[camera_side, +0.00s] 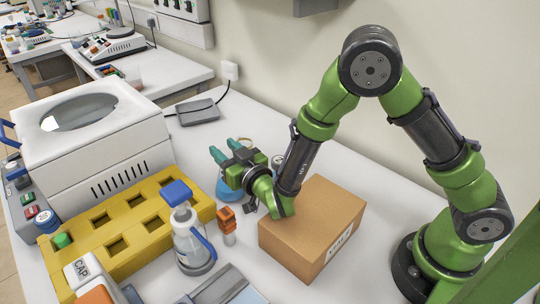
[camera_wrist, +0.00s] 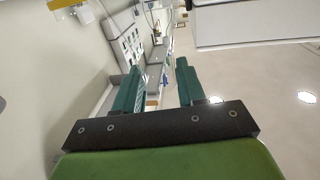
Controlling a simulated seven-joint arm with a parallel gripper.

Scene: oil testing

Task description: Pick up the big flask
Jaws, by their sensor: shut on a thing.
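The big flask (camera_side: 228,188) shows in the side view as a rounded vessel with blue contents, left of the cardboard box. My gripper covers much of it, including most of its neck. A thin rim, likely the flask's, shows just behind the fingers. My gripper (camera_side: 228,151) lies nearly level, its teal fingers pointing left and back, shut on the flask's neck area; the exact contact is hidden. In the wrist view the fingers of my gripper (camera_wrist: 160,82) stand apart, and the flask cannot be made out between them.
A cardboard box (camera_side: 312,225) stands right of the flask, close under my forearm. A blue-capped bottle (camera_side: 188,240), a small orange-topped vial (camera_side: 227,222) and a yellow rack (camera_side: 125,215) stand left and in front. A white machine (camera_side: 95,130) stands farther left.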

